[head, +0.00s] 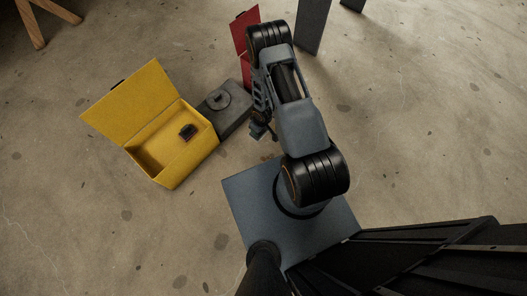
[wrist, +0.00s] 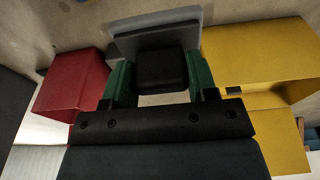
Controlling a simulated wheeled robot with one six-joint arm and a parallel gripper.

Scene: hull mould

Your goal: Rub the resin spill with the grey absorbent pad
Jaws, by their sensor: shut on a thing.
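In the wrist view my gripper (wrist: 160,80) is shut on a black block (wrist: 162,68), held between its two green fingers. A flat grey piece (wrist: 155,38) sits just beyond the block and appears joined to it; it looks like the grey absorbent pad. In the head view my arm hides most of the gripper and what it holds. I cannot pick out the resin spill; the floor shows several dark stains, and none is clearly resin. Whether the pad touches any surface cannot be told.
A yellow box (head: 208,146) stands open, with a small dark item (head: 188,131) inside. Beside it is a dark grey block (head: 239,118) with a round piece (head: 218,99) on top. A red box (head: 240,32) is partly behind my arm.

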